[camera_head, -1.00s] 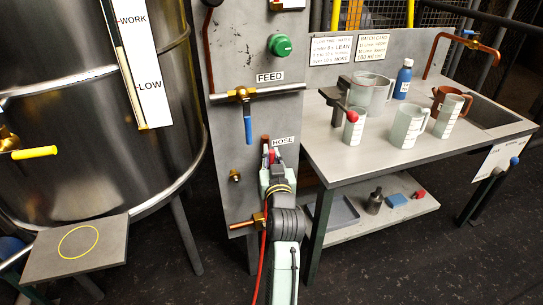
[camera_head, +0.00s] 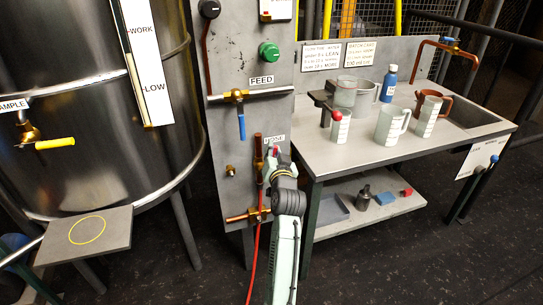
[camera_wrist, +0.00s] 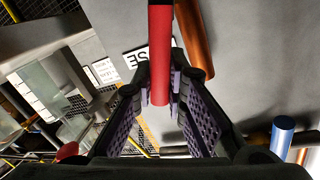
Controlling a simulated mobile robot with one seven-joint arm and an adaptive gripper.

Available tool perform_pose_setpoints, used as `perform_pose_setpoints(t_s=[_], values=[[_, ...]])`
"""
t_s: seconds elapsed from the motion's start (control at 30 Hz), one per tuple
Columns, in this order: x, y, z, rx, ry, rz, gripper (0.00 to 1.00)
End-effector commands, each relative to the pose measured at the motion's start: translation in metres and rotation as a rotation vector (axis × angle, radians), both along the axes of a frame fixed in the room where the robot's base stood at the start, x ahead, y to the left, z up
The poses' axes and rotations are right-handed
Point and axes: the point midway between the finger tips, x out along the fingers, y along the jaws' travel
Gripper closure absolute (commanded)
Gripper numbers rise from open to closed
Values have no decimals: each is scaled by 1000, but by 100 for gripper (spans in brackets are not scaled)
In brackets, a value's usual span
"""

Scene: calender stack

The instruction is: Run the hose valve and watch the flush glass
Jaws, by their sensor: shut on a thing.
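The hose valve's red lever (camera_wrist: 160,55) runs down from the top of the wrist view between the two fingers of my gripper (camera_wrist: 162,88). The gripper is shut on it. In the head view my gripper (camera_head: 274,155) is at the grey panel, just below the HOSE label (camera_head: 274,140), and hides most of the valve. A copper pipe (camera_head: 258,150) stands beside it, and a red hose (camera_head: 255,250) hangs below. A clear vessel (camera_head: 345,93) stands on the bench by a bracket; I cannot tell whether it is the flush glass.
The FEED valve's blue lever (camera_head: 241,122) hangs down above left of my gripper. The steel tank (camera_head: 90,110) with its yellow-handled sample tap (camera_head: 54,143) stands left. The bench (camera_head: 350,160) on the right carries jugs and a blue bottle (camera_head: 389,84).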

Motion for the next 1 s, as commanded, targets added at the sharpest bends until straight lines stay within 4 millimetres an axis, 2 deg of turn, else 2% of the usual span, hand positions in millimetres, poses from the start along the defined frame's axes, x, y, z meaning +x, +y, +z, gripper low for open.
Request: perform_pose_setpoints(t_s=[0.2, 0.53, 1.0], values=[[14, -16, -7, 196, 65, -2, 100], [21, -37, -27, 495, 161, -4, 100], [26, -53, -64, 902, 294, -3, 100]])
